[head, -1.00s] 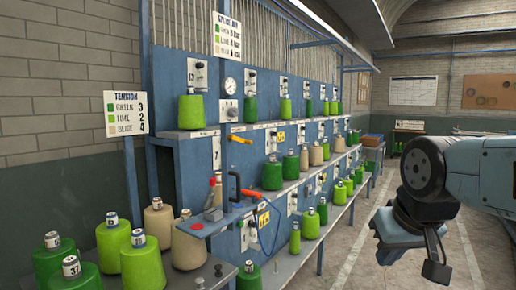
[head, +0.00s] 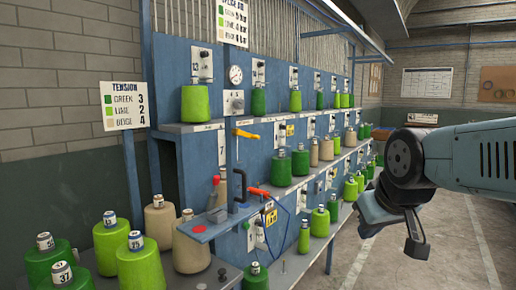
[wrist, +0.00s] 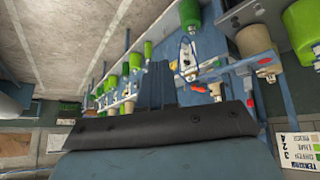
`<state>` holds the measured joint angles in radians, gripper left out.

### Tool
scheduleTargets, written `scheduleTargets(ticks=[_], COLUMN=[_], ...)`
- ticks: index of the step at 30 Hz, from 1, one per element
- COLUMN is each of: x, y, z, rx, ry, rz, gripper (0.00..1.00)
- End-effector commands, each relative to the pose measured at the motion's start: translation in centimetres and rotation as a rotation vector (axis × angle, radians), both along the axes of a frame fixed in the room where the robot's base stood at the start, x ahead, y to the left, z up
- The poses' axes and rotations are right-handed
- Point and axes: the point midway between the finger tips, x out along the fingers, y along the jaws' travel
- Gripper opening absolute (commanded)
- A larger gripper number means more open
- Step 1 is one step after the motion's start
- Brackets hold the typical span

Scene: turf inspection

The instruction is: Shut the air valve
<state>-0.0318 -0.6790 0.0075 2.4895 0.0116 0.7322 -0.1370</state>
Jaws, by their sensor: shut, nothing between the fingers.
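A yellow lever handle (head: 246,134), which looks like the air valve's, sits on a thin vertical pipe below a round white gauge (head: 236,74) on the blue rack. The lever points to the right, roughly level, across the pipe. I cannot make it out surely in the wrist view. My gripper (wrist: 158,80) shows in the wrist view as dark fingers, shut and empty. In the head view my arm is at the right, well apart from the lever, with open space between them. The fingertips cannot be told clearly there.
A small blue shelf (head: 201,231) juts out below the lever, with a red-topped item and a black hook-shaped handle. An orange tool (head: 258,191) with a blue hose hangs beside it. Green and beige yarn cones (head: 194,246) stand in front. The floor (head: 355,265) at right is clear.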

Motion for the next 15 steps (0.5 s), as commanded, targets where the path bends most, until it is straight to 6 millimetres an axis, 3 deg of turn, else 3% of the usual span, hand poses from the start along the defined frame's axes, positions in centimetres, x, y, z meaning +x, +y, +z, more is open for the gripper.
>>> scheduleTargets(ticks=[6, 15], x=[9.1, 19.7], y=[2.4, 6.7], z=[0.7, 1.7], rx=[-0.173, -0.517], ry=[-0.231, -0.585], rz=[0.287, 0.594], gripper=[0.00, 0.00])
